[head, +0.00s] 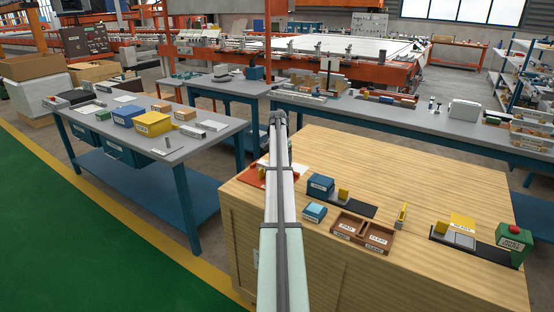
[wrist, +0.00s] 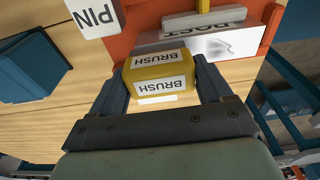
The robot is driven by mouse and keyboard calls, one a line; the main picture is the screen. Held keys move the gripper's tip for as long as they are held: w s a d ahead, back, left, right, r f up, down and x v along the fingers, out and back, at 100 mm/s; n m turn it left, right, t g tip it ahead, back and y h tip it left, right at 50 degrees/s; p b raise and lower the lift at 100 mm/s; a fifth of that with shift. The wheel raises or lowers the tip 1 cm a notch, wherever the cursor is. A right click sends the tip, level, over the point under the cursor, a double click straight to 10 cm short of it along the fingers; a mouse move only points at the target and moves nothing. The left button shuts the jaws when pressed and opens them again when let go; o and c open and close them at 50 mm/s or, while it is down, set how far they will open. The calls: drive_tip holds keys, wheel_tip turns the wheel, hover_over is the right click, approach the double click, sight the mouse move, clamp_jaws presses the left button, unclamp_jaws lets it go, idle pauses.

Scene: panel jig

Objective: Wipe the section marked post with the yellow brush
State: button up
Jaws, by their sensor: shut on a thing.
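My gripper (wrist: 160,78) is shut on the yellow brush (wrist: 162,70), which carries BRUSH labels, in the wrist view. Just beyond the brush is a pale plate (wrist: 185,48) with a grey smudge, on an orange board (wrist: 122,45). A grey block with the POST label (wrist: 205,20), upside down in this view, stands at the plate's far side. I cannot tell whether the brush touches the plate. In the head view the orange board (head: 255,177) is partly hidden behind my arm, and my gripper and the brush are hidden there.
On the wooden bench (head: 400,170) are a blue box (head: 320,185), brown trays (head: 376,238), a black base strip (head: 480,254) and a green box with a red button (head: 513,248). The bench's back middle is clear.

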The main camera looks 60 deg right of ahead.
drive_tip(key=w, duration=0.9)
drive_tip(key=shift+w, duration=0.4)
drive_tip(key=shift+w+r, duration=0.1)
drive_tip(key=shift+w, duration=0.05)
wheel_tip(320, 180, up, 8)
idle(0.4)
